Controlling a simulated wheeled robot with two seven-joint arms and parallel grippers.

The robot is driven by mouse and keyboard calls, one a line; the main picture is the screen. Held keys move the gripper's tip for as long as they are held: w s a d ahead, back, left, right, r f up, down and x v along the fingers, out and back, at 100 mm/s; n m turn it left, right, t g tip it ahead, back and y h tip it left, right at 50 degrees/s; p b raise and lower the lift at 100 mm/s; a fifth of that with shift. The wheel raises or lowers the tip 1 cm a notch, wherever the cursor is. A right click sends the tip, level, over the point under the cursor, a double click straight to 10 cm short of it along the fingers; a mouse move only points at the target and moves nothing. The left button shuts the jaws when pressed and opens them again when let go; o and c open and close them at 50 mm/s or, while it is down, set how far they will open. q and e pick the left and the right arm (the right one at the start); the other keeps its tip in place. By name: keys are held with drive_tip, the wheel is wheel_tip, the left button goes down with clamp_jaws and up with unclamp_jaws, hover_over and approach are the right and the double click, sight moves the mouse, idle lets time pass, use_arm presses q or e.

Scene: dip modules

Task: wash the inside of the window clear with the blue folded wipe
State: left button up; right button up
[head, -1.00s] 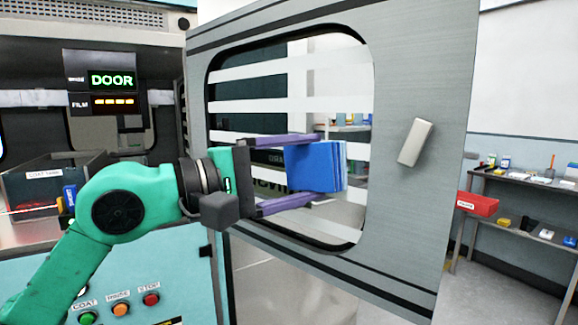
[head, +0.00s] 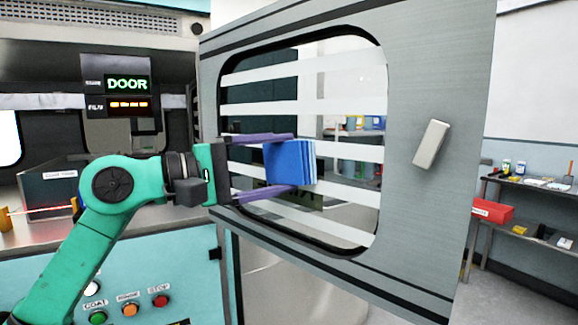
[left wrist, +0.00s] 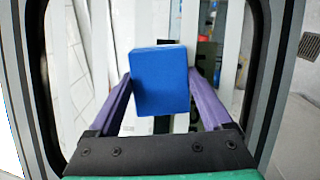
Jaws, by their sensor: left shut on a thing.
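The blue folded wipe (head: 291,163) is held between the purple fingers of my left gripper (head: 279,163), which is shut on it. The wipe also shows in the left wrist view (left wrist: 160,80), upright between the fingers. The window (head: 345,110) is set in the open grey door (head: 440,90). White bands cross the pane with clear strips between them. The wipe is in front of the lower middle of the pane; I cannot tell whether it touches. The wipe hides part of the pane. My right gripper is not in view.
A pale door handle (head: 431,144) sticks out right of the window. A machine with a lit DOOR display (head: 127,84) and several buttons stands at left. A shelf (head: 520,190) with a red bin (head: 492,210) stands beyond the door at right.

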sight(264, 161)
use_arm(q)
drive_tip(key=shift+w+a, duration=1.2)
drive_tip(key=shift+a, duration=0.3)
drive_tip(key=shift+w+a+r+p, duration=0.1)
drive_tip(key=shift+w+a+p, duration=0.55)
drive_tip(key=shift+a, duration=0.25)
drive_tip(key=shift+w+a, duration=0.35)
drive_tip(key=shift+a, duration=0.05)
drive_tip(key=shift+w+a+p, duration=0.55)
drive_tip(key=shift+w+a, duration=0.45)
drive_tip(key=shift+a, duration=0.3)
